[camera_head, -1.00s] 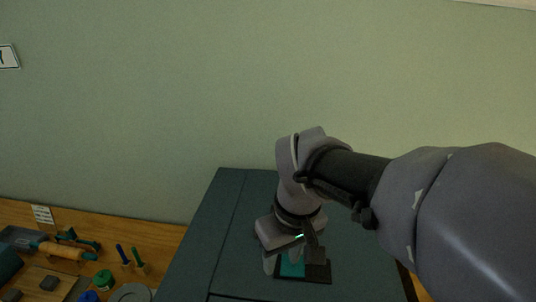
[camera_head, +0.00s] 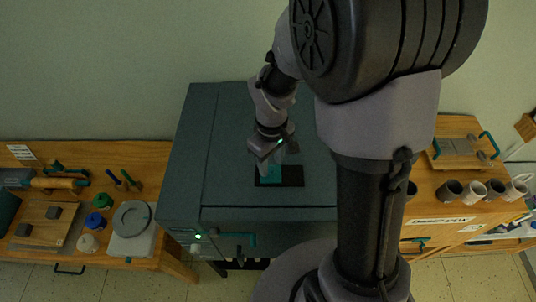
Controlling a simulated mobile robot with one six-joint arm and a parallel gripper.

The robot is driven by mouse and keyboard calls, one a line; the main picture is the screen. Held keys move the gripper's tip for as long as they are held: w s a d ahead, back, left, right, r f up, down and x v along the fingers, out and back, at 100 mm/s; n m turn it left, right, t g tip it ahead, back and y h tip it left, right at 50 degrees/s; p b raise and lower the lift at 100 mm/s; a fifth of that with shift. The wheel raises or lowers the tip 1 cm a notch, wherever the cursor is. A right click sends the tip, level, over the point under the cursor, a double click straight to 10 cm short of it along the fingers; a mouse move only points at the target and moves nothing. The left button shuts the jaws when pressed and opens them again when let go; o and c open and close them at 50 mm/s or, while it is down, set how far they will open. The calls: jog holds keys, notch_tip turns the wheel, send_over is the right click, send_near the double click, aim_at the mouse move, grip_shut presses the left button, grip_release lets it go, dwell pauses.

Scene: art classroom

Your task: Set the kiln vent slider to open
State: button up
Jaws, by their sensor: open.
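The kiln (camera_head: 225,140) is a dark blue-green box in the middle of the head view. On its top lies a small black vent plate (camera_head: 293,177) with a teal slider part (camera_head: 269,176) at its left side. My gripper (camera_head: 274,162) is over the back edge of this plate, fingers pointing down and spread apart. I cannot tell whether a finger touches the slider. My gripper hides the back of the plate, and my arm hides the kiln's right side.
A wooden bench (camera_head: 140,155) with tools, jars and a grey round disc (camera_head: 131,218) stands left of the kiln. Another bench at right holds several mugs (camera_head: 474,192). The kiln's front has a green light (camera_head: 198,237) and a handle (camera_head: 238,236). Its top is mostly clear.

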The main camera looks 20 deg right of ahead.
jog(key=shift+f, duration=0.8)
grip_shut()
dwell(0.9)
